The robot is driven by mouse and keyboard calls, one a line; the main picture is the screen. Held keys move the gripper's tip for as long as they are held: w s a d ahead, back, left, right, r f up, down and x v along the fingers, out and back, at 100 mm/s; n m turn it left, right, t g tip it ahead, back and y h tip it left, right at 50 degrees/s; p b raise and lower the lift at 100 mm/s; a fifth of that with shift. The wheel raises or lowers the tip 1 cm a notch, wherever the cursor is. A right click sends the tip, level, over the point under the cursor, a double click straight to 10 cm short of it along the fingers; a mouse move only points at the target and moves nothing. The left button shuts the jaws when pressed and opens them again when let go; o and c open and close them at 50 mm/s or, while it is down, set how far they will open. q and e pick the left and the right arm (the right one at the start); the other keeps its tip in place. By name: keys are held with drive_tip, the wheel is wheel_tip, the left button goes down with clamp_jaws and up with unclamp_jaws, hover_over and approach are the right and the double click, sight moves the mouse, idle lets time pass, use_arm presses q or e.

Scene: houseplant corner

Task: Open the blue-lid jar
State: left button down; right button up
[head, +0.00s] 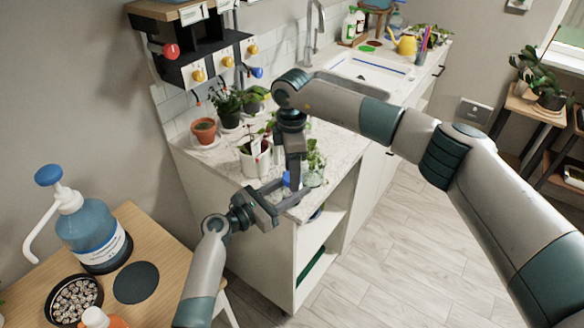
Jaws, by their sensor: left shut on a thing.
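The blue-lid jar (286,180) shows only as a small blue patch at the front corner of the marble counter; my grippers hide the rest of it. My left gripper (284,192) reaches in from the lower left and is shut on the jar from the side. My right gripper (294,176) points straight down from above, its fingers at the blue lid. Whether those fingers grip the lid or stand apart from it is hidden.
A white pot (254,162) with a plant and a terracotta pot (204,131) stand close behind. Clear glass (314,178) stands just right of the grippers. A wooden table (150,225) with a blue pump bottle (90,230) is at lower left. Shelves are under the counter.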

drive_tip(key=c, duration=1.1)
